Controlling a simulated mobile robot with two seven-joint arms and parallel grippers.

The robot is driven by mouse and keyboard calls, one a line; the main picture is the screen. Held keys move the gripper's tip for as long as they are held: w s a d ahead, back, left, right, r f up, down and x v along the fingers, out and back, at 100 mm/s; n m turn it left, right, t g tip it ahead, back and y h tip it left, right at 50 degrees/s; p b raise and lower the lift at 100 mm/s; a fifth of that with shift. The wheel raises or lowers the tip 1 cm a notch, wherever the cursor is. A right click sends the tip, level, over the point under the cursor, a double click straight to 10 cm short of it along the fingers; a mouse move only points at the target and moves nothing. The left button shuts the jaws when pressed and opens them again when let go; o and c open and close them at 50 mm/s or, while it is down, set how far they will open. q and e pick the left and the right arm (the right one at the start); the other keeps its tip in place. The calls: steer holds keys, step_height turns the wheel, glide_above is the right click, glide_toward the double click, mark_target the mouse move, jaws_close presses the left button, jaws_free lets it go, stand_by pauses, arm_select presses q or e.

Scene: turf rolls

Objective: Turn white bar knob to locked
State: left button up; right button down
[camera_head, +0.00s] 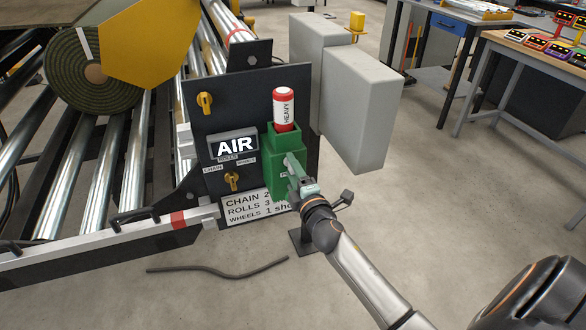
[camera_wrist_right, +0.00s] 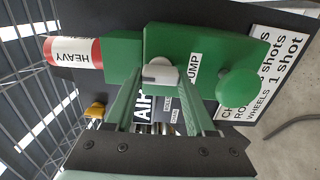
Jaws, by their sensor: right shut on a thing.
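The white bar knob (camera_wrist_right: 160,72) sits on the face of the green pump box (camera_wrist_right: 208,45) and shows in the right wrist view. My right gripper (camera_wrist_right: 162,82) has its two green fingers closed on the sides of the knob. In the head view my right gripper (camera_head: 293,168) reaches up to the front of the green pump box (camera_head: 285,148), and the knob is hidden behind the fingers. I cannot read any locked mark; a PUMP label shows beside the knob. My left gripper is not in view.
A red and white HEAVY canister (camera_head: 284,108) stands on the pump box. The dark panel (camera_head: 190,135) carries yellow knobs (camera_head: 205,103) and an AIR sign (camera_head: 234,146). A round green knob (camera_wrist_right: 240,86) is close to my fingers.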

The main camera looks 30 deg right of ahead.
stand_by(0.4)
steer(key=shift+c, duration=1.2)
jaws_free()
steer(key=v, duration=1.2)
steer(key=shift+s+a, duration=0.15)
steer(key=shift+s, duration=0.1)
